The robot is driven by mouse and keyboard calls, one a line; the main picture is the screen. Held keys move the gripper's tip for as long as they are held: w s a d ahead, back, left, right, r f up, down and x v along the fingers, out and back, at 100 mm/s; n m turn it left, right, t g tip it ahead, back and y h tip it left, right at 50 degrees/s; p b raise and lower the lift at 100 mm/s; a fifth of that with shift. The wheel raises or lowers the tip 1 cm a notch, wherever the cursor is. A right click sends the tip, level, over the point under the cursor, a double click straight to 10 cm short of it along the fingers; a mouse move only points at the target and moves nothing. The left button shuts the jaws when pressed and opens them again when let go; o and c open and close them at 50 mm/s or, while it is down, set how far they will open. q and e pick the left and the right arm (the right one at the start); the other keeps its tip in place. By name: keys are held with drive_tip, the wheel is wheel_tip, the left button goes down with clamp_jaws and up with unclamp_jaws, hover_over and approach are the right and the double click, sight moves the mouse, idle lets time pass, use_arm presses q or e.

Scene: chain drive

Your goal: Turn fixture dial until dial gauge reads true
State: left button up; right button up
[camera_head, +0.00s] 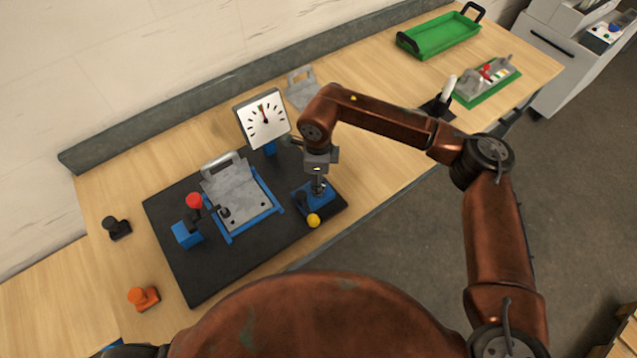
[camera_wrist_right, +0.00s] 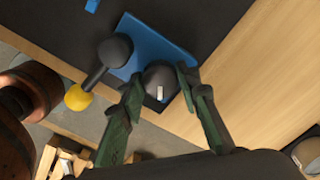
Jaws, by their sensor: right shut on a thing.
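The fixture dial (camera_wrist_right: 160,84) is a round black knob with a white mark, on a blue base plate (camera_wrist_right: 135,38) in the right wrist view. My right gripper (camera_wrist_right: 160,77) is shut on the dial, one green finger on each side. In the head view the right gripper (camera_head: 318,184) points down over the blue base, hiding most of the dial. The dial gauge (camera_head: 256,130) has a square white face, with its dark needle pointing up near a small coloured mark; its exact reading is too small to tell. My left gripper is not in view.
A black lever with a yellow ball (camera_head: 314,220) stands beside the dial. A grey plate (camera_head: 240,193) lies in a blue frame on the black mat (camera_head: 190,283), near a red-knobbed clamp (camera_head: 194,201). A green tray (camera_head: 440,36) is far right.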

drive_tip(key=shift+w+n+b, duration=0.15)
drive_tip(key=shift+n+b, duration=0.2)
drive_tip(key=shift+n, duration=0.25)
drive_tip(key=shift+r, duration=0.1)
drive_tip(key=o, duration=0.9)
wheel_tip(320, 180, up, 12)
drive_tip(key=shift+f, duration=0.1)
drive_tip(key=shift+d, duration=0.15)
